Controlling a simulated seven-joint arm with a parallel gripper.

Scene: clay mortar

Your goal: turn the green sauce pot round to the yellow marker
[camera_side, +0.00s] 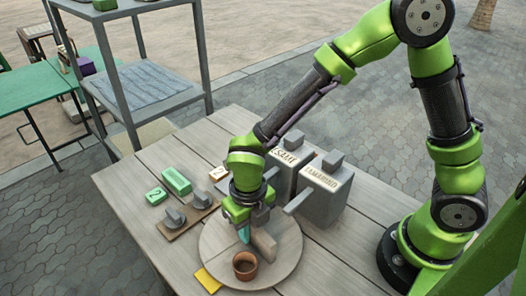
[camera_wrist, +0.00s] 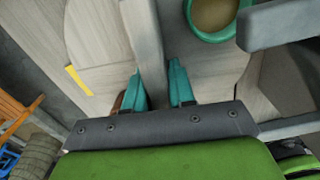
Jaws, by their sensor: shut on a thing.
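A round wooden turntable (camera_side: 219,258) sits on the table with an upright grey-brown bar (camera_side: 264,243) across it. My gripper (camera_side: 245,234) is low over the turntable and shut on the bar; in the wrist view the bar (camera_wrist: 145,35) runs down between the teal fingers (camera_wrist: 160,88). The green sauce pot (camera_wrist: 189,22) shows its rim and brown contents at the top of the wrist view, right of the bar. In the side view it is hidden, likely behind my gripper. The yellow marker (camera_side: 207,280) lies flat at the turntable's front-left edge; it also shows in the wrist view (camera_wrist: 78,79).
A brown pot (camera_side: 245,266) stands near the turntable's front. Two grey labelled boxes (camera_side: 322,188) with protruding levers stand close behind my gripper. Green blocks (camera_side: 176,181) and a board with grey knobs (camera_side: 188,216) lie to the left. The table's front-right is clear.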

